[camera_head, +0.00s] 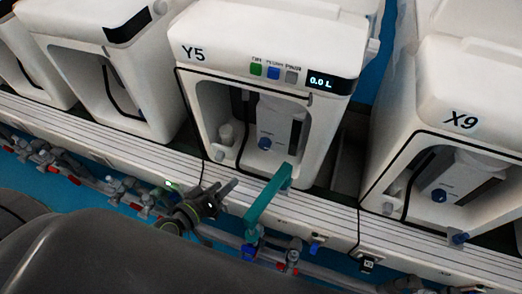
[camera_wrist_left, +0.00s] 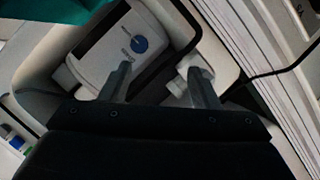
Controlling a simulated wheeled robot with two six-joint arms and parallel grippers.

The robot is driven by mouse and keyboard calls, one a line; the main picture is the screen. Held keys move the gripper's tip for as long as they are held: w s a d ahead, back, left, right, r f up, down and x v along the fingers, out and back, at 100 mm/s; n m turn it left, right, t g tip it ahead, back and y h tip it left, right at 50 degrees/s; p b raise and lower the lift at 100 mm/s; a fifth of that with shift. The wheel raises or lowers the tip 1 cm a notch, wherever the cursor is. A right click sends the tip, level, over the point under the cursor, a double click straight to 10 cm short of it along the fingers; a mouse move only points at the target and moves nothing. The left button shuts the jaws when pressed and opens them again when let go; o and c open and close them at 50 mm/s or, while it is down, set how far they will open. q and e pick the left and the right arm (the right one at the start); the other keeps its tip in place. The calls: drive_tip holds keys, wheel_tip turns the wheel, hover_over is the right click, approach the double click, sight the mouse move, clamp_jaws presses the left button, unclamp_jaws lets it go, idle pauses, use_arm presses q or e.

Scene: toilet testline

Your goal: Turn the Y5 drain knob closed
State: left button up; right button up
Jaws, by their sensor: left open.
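The Y5 unit (camera_head: 190,30) is a white housing with an open front bay. A blue round knob (camera_head: 265,143) sits on the white block inside the bay; it also shows in the left wrist view (camera_wrist_left: 140,45). A pale fitting (camera_head: 218,156) is at the bay's lower left; a pale fitting also shows beside one finger in the wrist view (camera_wrist_left: 183,78). No drain label is readable, so I cannot tell which part is the drain knob. My left gripper (camera_head: 227,190) is open, with nothing held, below the bay's lower left front. My right gripper is out of view.
A teal bar (camera_head: 268,197) slants in front of Y5's lower right, hiding what is behind it. Pipes with blue (camera_head: 248,252) and red (camera_head: 292,257) valves run below the white rail (camera_head: 335,215). The X9 unit (camera_head: 450,80) stands to the right.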

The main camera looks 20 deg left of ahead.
use_arm(q)
wheel_tip(320, 180, up, 3)
drive_tip(key=p, duration=0.1)
approach(263, 147)
drive_tip(key=shift+t+h, duration=0.3)
drive_tip(key=x, duration=0.9)
drive_tip(key=shift+a+f, duration=0.2)
drive_tip(key=c, duration=1)
